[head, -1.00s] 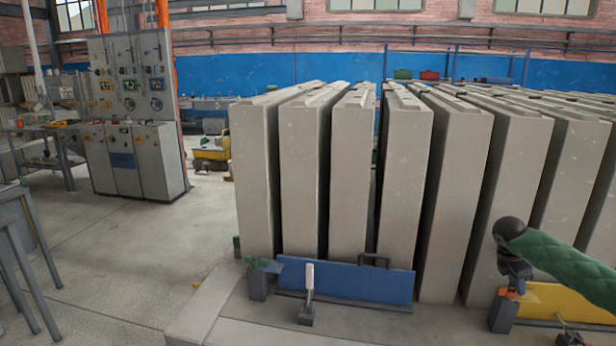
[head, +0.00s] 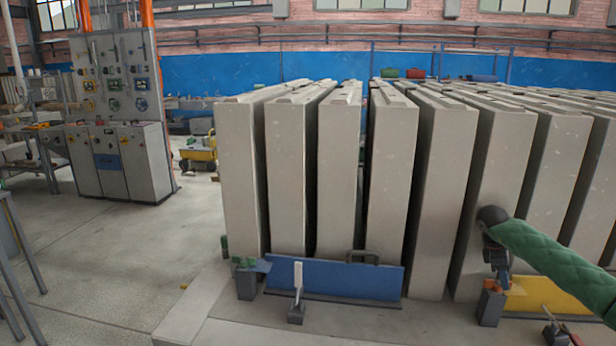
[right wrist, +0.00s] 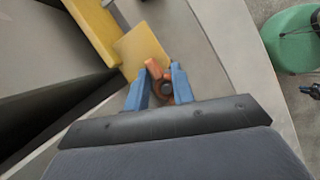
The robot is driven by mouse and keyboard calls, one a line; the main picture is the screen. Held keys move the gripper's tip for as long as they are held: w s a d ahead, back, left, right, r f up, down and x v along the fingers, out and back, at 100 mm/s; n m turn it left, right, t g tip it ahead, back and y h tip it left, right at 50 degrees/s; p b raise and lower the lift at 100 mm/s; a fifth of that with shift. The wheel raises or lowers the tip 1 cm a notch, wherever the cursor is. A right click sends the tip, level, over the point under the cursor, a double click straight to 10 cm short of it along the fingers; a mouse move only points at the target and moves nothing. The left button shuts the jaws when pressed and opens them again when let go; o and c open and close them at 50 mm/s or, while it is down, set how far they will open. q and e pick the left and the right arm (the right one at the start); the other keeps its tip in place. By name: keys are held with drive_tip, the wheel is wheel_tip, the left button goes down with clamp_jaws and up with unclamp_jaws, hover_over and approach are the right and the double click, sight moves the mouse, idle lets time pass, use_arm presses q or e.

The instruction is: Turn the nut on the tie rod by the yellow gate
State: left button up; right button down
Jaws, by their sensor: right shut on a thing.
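The yellow gate (head: 548,296) lies low along the foot of the grey panels at the right in the head view. Its yellow metal (right wrist: 142,50) also shows at the top of the right wrist view. The orange-brown nut (right wrist: 158,82) with a dark rod end in its middle sits beside the yellow metal. My right gripper (right wrist: 160,84) has its blue fingers on both sides of the nut, shut on it. In the head view the right gripper (head: 500,282) is at the grey post left of the yellow gate. My left gripper is not in view.
A blue gate (head: 335,278) with a black handle stands left of the yellow one, with a white-handled lever (head: 298,295) before it. Tall grey panels (head: 390,180) stand close behind. A green round object (right wrist: 292,40) shows in the right wrist view. Open floor lies left.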

drive_tip(key=shift+s+f, duration=0.15)
drive_tip(key=shift+f, duration=0.1)
drive_tip(key=shift+a+m, duration=0.1)
drive_tip(key=shift+m, duration=0.4)
drive_tip(key=shift+s+a+r+m+g+y+p, duration=0.15)
drive_tip(key=shift+m+g+y, duration=0.1)
drive_tip(key=shift+m, duration=0.2)
drive_tip(key=shift+s+r+m+g+y+p, duration=0.15)
drive_tip(key=shift+m+g, duration=0.1)
drive_tip(key=shift+m, duration=0.2)
drive_tip(key=c, duration=2.1)
unclamp_jaws()
drive_tip(key=shift+a+f+m, duration=0.1)
drive_tip(key=shift+m, duration=0.2)
drive_tip(key=shift+c, duration=0.2)
drive_tip(key=shift+o, duration=0.6)
